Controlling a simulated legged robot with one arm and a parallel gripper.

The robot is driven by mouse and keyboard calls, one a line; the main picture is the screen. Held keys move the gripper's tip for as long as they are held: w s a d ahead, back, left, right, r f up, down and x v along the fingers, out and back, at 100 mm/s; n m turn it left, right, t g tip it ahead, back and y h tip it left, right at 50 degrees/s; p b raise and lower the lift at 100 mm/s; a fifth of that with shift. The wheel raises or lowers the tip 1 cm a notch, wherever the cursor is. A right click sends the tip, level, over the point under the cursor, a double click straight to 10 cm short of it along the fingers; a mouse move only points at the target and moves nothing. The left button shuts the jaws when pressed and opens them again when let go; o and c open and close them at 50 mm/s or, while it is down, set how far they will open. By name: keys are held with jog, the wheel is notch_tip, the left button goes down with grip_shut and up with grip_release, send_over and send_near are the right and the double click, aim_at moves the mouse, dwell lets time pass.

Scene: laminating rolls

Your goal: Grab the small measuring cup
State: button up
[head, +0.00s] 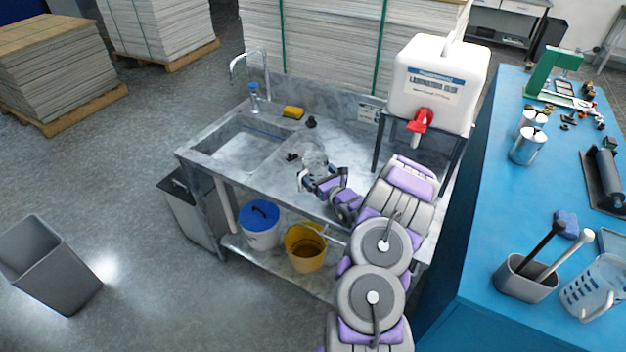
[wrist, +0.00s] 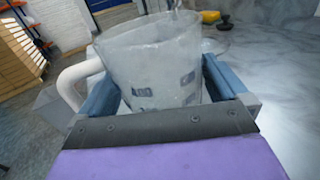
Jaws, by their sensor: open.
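The small measuring cup (wrist: 158,65) is clear and cloudy with a white handle on its left side in the wrist view. It stands between the two blue fingers of my gripper (wrist: 160,92), which are on either side of its body. The gripper is open, and whether a finger touches the cup cannot be told. In the head view the cup (head: 314,158) shows at the tip of my gripper (head: 318,180), above the marble counter (head: 350,150) to the right of the sink. The cup's lower part is hidden by the gripper.
A sink (head: 243,143) with a tap (head: 250,65) lies to the left. A yellow sponge (head: 293,112) and a black stopper (head: 311,122) are behind the cup. A white tank (head: 437,85) with a red spigot stands to the right. A larger jug (head: 597,287) sits on the blue bench (head: 480,215).

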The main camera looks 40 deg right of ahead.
jog(key=shift+w+d, duration=0.1)
jog(key=shift+w, duration=0.6)
jog(key=shift+r, duration=0.1)
jog(key=shift+c, duration=0.3)
jog(key=c, duration=0.7)
jog(key=shift+r, duration=0.1)
